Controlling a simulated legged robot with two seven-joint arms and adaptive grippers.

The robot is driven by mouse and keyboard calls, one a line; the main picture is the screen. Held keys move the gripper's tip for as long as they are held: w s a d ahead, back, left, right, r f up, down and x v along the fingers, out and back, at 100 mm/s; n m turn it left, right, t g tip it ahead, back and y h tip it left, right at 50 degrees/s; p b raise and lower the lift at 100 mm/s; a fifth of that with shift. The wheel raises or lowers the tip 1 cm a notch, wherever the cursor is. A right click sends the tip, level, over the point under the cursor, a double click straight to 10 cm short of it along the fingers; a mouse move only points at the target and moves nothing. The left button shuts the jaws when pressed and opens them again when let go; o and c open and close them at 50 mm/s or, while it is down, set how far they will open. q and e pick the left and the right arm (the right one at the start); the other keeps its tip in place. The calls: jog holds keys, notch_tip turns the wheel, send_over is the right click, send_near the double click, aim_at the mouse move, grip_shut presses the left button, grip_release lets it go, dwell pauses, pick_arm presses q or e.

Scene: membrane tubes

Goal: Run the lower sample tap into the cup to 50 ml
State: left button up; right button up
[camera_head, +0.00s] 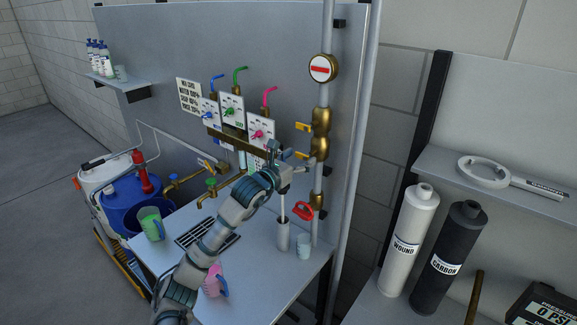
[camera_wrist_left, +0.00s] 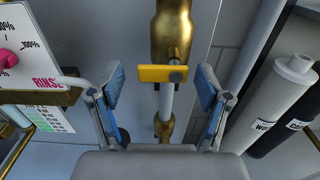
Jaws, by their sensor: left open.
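A vertical grey pipe (camera_head: 320,175) carries brass valve bodies with an upper yellow handle (camera_head: 302,126) and a lower yellow handle (camera_head: 302,155). Below them is a red-handled tap (camera_head: 303,211). A pale cup (camera_head: 303,247) stands on the bench under it. My left gripper (camera_head: 291,168) is open and empty, in front of the pipe just below the lower yellow handle in the head view. In the left wrist view its fingers (camera_wrist_left: 161,88) are spread on either side of a yellow handle (camera_wrist_left: 162,73), with no clear contact. The cup is not visible there.
A grey cylinder (camera_head: 283,234) stands left of the cup. A pink jug (camera_head: 216,282) and a green jug (camera_head: 151,223) are on the left. White and black filter canisters (camera_head: 409,238) stand right of the pipe. Valve panels (camera_head: 232,110) are on the wall. A round gauge (camera_head: 322,68) is above.

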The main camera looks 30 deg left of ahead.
pick_arm(q)
jog(key=s+a, duration=0.1)
jog(key=s, duration=0.9)
jog(key=shift+s, duration=0.3)
jog(key=shift+f, duration=0.1)
